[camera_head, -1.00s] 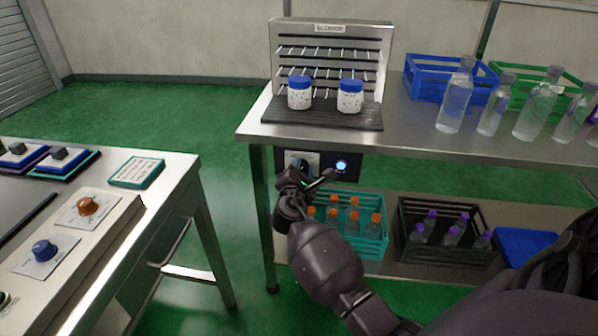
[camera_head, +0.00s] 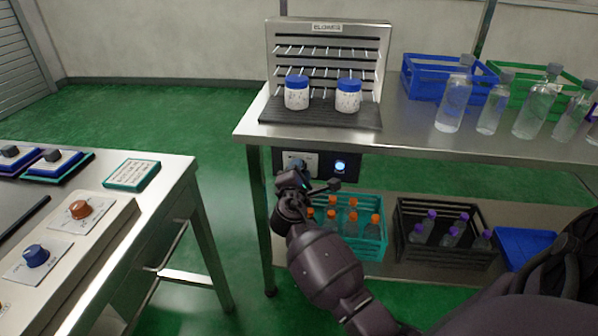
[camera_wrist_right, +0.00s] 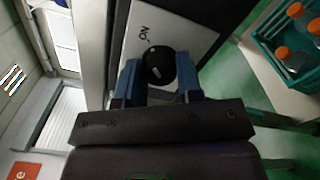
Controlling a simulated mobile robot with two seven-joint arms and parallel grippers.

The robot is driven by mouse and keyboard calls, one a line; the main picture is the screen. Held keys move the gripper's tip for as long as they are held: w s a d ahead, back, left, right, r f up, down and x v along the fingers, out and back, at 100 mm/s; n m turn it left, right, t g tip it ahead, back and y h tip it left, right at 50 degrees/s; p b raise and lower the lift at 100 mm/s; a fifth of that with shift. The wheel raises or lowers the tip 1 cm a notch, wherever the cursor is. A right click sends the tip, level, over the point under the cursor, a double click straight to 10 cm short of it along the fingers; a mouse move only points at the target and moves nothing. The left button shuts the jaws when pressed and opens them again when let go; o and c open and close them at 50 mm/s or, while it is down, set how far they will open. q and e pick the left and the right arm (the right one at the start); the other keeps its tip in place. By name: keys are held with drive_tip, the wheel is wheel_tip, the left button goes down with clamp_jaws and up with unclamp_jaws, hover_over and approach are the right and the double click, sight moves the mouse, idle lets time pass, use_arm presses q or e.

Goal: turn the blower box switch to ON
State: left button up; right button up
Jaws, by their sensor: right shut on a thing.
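The blower box (camera_head: 360,170) is a dark panel under the front edge of the steel table, with a white switch plate (camera_head: 311,161) and a lit blue-white round light (camera_head: 340,166). My right gripper (camera_head: 299,167) is at the switch plate and covers part of it. In the right wrist view, the black round switch knob (camera_wrist_right: 158,66) sits between the two blue fingers of my right gripper (camera_wrist_right: 158,80), which is shut on it. "ON" lettering shows on the plate above the knob. The knob's exact pointing is hard to tell. My left gripper is not in view.
A teal crate (camera_head: 372,240) of orange-capped bottles and a dark crate (camera_head: 480,262) of purple-capped bottles stand on the lower shelf, close to my right arm. Two blue-lidded jars (camera_head: 297,97) stand on the table (camera_head: 420,125) by the blower rack (camera_head: 322,40).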

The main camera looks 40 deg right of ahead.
drive_tip(key=o, duration=0.9)
use_arm(q)
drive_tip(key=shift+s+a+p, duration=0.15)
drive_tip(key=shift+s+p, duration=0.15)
drive_tip(key=shift+p, duration=0.35)
use_arm(e)
drive_tip(key=v, duration=1.1)
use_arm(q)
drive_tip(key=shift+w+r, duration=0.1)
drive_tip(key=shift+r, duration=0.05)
